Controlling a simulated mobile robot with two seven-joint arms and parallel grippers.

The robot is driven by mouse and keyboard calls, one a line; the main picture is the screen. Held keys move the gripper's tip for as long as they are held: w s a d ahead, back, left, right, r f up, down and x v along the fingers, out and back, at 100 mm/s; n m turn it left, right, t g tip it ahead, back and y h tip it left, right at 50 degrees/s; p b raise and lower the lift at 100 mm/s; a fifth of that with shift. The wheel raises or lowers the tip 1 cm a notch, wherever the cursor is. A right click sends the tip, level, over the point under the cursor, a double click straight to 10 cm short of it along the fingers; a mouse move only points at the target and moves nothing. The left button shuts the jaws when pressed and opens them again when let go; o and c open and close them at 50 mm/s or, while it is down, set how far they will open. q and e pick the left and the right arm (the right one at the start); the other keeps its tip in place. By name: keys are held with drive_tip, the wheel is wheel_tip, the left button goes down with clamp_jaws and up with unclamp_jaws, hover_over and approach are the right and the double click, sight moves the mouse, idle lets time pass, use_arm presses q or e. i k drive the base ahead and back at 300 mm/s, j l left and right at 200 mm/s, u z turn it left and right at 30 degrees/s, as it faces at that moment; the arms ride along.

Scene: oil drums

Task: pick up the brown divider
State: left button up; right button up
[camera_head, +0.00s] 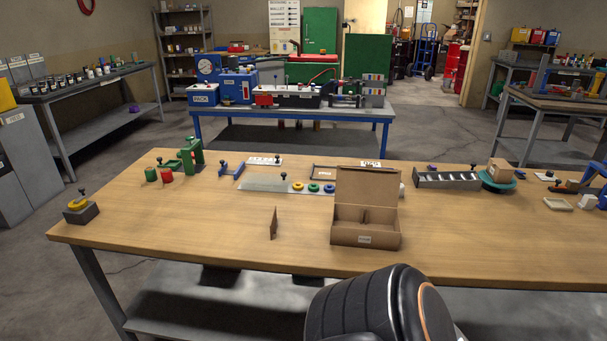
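The brown divider (273,223) is a thin cardboard piece standing on edge on the wooden table, near the front and left of centre. Just to its right, apart from it, an open brown cardboard box (365,238) stands with its lid raised at the back. Inside the box a low cardboard partition shows. Neither of my grippers shows in the head view. A black rounded part with an orange ring, which looks like part of my own body, fills the bottom centre.
The wooden table (180,240) is clear around the divider's left and front. Behind it lie a pale plate (263,183) and yellow, blue and green rings. A green press (192,155) stands back left, and a grey block with a yellow ring (80,208) at the left corner.

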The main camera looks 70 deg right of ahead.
sight(273, 228)
drive_tip(key=z, duration=2.1)
